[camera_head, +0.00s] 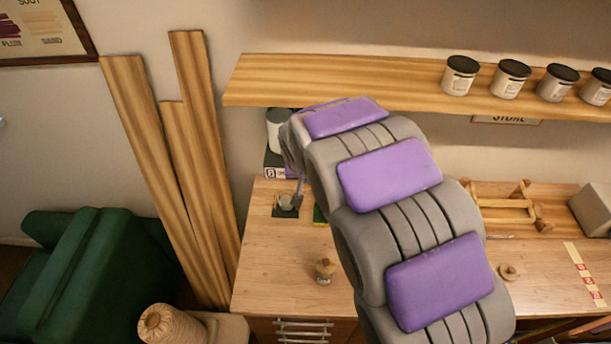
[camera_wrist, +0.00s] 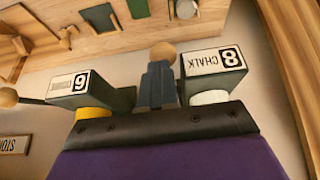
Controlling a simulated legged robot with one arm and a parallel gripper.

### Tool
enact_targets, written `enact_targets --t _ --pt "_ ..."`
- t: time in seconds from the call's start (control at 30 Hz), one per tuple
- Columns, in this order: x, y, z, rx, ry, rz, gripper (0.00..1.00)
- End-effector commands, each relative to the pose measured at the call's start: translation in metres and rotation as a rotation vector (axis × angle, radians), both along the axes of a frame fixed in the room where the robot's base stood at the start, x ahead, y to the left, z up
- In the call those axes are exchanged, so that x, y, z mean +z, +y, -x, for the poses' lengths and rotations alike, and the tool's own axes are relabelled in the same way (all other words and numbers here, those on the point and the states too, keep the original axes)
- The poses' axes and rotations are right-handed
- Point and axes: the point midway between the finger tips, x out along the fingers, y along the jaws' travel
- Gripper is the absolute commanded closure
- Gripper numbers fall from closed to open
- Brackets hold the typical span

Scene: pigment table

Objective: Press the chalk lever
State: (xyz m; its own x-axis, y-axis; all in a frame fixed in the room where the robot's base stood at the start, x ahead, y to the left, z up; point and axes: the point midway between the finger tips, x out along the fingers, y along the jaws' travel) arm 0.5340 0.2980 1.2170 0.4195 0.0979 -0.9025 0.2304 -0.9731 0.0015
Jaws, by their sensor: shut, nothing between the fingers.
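The chalk dispenser, a dark box with a white "8 CHALK" label (camera_wrist: 215,60), is at the right in the wrist view. A round wooden knob (camera_wrist: 163,53), apparently its lever's end, shows just beyond my fingertips; its rod is mostly hidden and I cannot tell whether they touch. My gripper (camera_wrist: 158,72) is shut and empty, left of the chalk box. In the head view the box marked 8 (camera_head: 274,165) is below the shelf's left end, partly behind my arm, and my gripper (camera_head: 298,193) is small beside it.
The shelf (camera_head: 330,78) is overhead. The worktop's front left (camera_head: 265,270) is clear.

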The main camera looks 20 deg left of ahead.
Motion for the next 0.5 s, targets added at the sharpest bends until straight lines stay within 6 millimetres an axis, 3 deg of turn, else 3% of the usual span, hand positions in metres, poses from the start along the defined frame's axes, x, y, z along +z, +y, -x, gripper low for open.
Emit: enact_targets --t 0.1,0.27,0.5 --pt "-0.021 -0.002 0.005 0.001 -0.075 -0.014 1.0" --pt "-0.037 -0.003 0.008 0.0 -0.179 -0.038 1.0" --pt "-0.055 -0.001 0.009 0.0 -0.181 -0.043 1.0"
